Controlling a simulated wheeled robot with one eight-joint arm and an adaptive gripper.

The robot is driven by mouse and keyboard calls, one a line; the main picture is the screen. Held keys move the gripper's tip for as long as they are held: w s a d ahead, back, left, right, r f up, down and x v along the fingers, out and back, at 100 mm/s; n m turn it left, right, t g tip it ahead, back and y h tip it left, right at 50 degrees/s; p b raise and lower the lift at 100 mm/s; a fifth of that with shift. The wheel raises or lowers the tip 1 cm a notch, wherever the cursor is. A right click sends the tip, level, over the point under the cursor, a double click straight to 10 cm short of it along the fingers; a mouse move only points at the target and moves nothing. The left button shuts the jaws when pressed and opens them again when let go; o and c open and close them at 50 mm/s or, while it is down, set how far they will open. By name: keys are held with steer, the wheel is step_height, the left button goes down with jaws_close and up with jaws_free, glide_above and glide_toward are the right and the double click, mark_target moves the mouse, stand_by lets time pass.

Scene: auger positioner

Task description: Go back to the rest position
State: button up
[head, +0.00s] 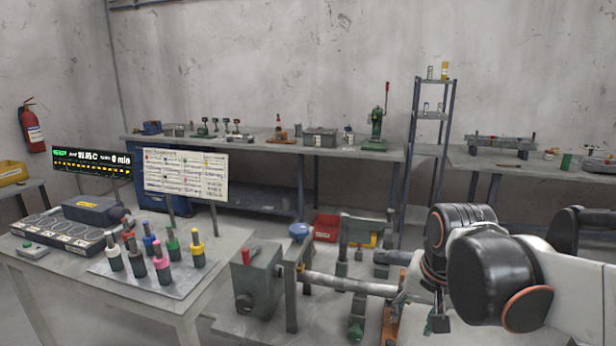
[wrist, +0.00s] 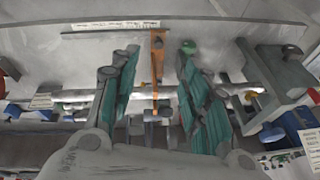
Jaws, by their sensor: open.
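My gripper (wrist: 160,75) is open in the wrist view, with teal-padded fingers spread left and right. Nothing is held between the pads. An orange upright part (wrist: 157,62) and a pale horizontal shaft (wrist: 75,94) show behind and between the fingers; I cannot tell how far they are from the fingertips. In the head view, my arm reaches in from the right and its black joints hide most of the gripper. The positioner's long grey shaft (head: 345,284) runs from near the grey box with a red handle (head: 258,283) towards my arm.
A table (head: 203,311) at left holds several bottles with coloured caps (head: 162,258) and a black heater unit (head: 65,237). A long workbench (head: 270,148) and a narrow shelf (head: 445,117) stand along the back. A red bin (head: 327,230) sits behind the positioner.

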steer(key=s+n+t, duration=0.3)
steer(key=s+n, duration=0.2)
steer(key=s, duration=0.6)
steer(key=shift+s+a+n, duration=0.3)
